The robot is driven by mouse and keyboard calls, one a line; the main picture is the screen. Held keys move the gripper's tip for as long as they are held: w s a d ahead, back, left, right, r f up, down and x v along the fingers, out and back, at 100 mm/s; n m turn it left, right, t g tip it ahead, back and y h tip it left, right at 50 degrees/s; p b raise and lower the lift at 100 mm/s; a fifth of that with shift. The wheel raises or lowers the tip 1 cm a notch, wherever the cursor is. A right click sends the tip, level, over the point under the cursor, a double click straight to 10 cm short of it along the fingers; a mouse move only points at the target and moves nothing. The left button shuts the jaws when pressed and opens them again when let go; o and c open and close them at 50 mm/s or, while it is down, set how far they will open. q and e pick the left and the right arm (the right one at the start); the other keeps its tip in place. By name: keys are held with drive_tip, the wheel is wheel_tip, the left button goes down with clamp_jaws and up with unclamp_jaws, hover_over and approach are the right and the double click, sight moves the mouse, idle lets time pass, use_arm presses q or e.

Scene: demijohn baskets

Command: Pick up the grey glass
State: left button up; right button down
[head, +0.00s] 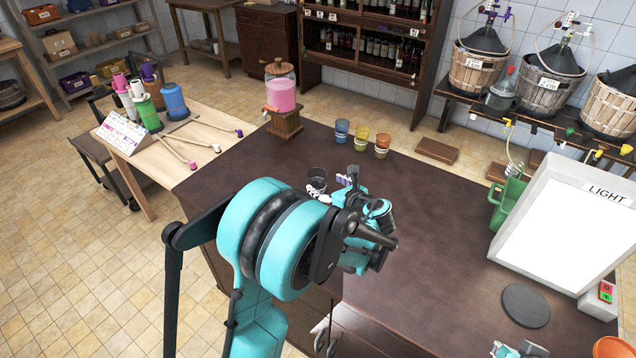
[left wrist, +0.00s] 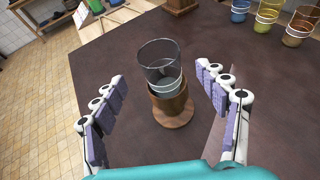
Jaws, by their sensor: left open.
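The grey glass (left wrist: 159,58) is a clear, dark-tinted tumbler in the left wrist view. It is upright, its lower part in a brown cup-like holder (left wrist: 172,112) with a round foot on the dark tabletop. In the head view the grey glass (head: 317,177) shows just beyond my left gripper (head: 338,186). In the left wrist view my left gripper (left wrist: 160,76) is open, its purple-padded fingers left and right of the glass with gaps on both sides. At the bottom edge of the head view, part of my right gripper (head: 518,350) shows; its fingers are mostly cut off.
Blue (head: 342,130), yellow (head: 361,138) and orange (head: 382,145) glasses stand farther back on the table. A pink-filled jar (head: 281,94) is at the back left. A light box (head: 556,230), green jug (head: 507,205) and dark disc (head: 525,305) are on the right. The table's middle is clear.

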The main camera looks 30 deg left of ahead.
sight(317, 176)
use_arm(q)
drive_tip(key=shift+x, duration=0.8)
drive_tip(key=x, duration=0.1)
drive_tip(key=b+x, duration=0.1)
drive_tip(key=x, duration=0.3)
drive_tip(key=shift+w+a+r, duration=0.1)
drive_tip(key=shift+r, duration=0.25)
drive_tip(key=shift+c, duration=0.6)
drive_tip(key=c, duration=1.3)
